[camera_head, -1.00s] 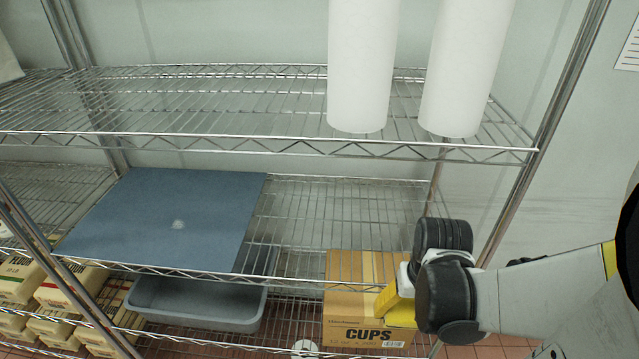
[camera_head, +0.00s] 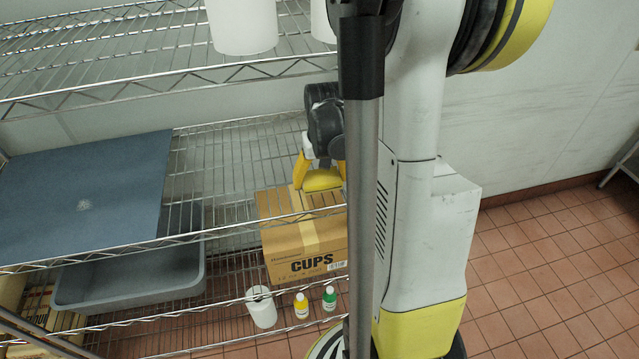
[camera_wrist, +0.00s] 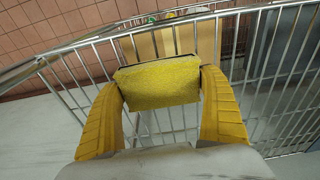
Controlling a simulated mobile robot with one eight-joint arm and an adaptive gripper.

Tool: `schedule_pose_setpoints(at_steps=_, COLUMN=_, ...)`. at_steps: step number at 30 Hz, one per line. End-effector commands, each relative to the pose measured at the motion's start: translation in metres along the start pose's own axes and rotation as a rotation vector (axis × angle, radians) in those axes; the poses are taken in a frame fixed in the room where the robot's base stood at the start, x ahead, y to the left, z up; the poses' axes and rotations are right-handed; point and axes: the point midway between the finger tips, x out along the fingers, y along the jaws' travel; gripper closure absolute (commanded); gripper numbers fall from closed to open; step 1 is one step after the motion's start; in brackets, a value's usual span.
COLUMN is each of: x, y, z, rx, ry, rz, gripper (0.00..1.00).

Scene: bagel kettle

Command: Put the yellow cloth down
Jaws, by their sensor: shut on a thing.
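The yellow cloth (camera_wrist: 158,83) is a small folded block between the two yellow fingers of my gripper (camera_wrist: 160,90) in the wrist view. Both fingers press on its ends. In the head view my gripper (camera_head: 321,172) is over the middle wire shelf, above the cardboard box, with the cloth (camera_head: 322,181) between its fingers. The middle wire shelf (camera_head: 215,165) lies below the cloth; I cannot tell whether the cloth touches the wires.
A blue-grey board (camera_head: 80,190) covers the left of the middle shelf. A cups box (camera_head: 305,255), a grey tub (camera_head: 130,280), a white container (camera_head: 260,307) and two small bottles (camera_head: 301,306) are lower down. A white cylinder (camera_head: 243,25) stands on the upper shelf. Bare wire remains beside the board.

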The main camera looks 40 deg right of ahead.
Motion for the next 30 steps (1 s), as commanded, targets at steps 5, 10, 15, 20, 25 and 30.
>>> schedule_pose_setpoints(at_steps=5, x=0.015, y=0.0, z=0.002, rx=0.0, ry=0.0, rz=0.0, gripper=0.42)
schedule_pose_setpoints(at_steps=10, x=0.014, y=0.0, z=0.002, rx=0.0, ry=0.0, rz=0.0, gripper=0.42)
schedule_pose_setpoints(at_steps=15, x=0.017, y=0.0, z=0.003, rx=0.0, ry=0.0, rz=0.0, gripper=0.0)
schedule_pose_setpoints(at_steps=20, x=0.017, y=0.0, z=0.003, rx=0.0, ry=0.0, rz=0.0, gripper=0.0)
schedule_pose_setpoints(at_steps=25, x=0.01, y=0.0, z=0.002, rx=0.0, ry=0.0, rz=0.0, gripper=0.0)
schedule_pose_setpoints(at_steps=30, x=-0.02, y=0.0, z=0.002, rx=0.0, ry=0.0, rz=0.0, gripper=0.0)
